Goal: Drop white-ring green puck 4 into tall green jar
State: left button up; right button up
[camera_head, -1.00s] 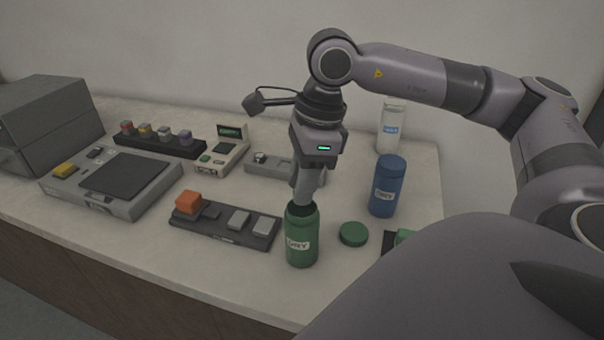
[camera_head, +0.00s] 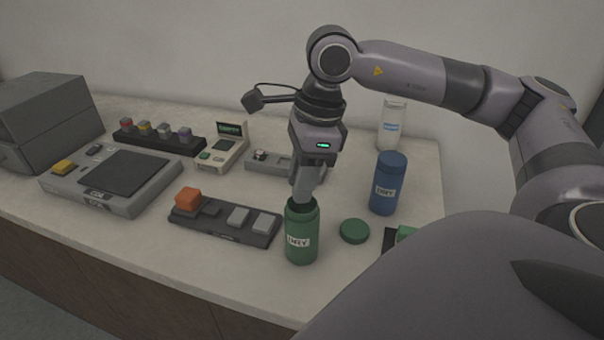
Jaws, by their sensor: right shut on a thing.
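The tall green jar (camera_head: 302,238) stands upright on the counter with its top open and a pale label on its front. My right gripper (camera_head: 303,203) points straight down at the jar's mouth, and its fingertips are at or just inside the rim. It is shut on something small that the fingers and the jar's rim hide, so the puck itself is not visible. A round green lid (camera_head: 354,231) lies flat on the counter to the right of the jar. My left gripper is not in view.
A blue jar (camera_head: 388,184) stands behind right, with a white bottle (camera_head: 392,125) beyond. A dark tray (camera_head: 225,219) with an orange block lies left of the green jar. A green item (camera_head: 405,234) is partly hidden by my arm. The front counter strip is clear.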

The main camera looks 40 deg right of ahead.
jog(key=o, duration=0.9)
jog(key=shift+r+p, duration=1.95)
jog(key=shift+r, duration=1.05)
jog(key=shift+s, duration=0.1)
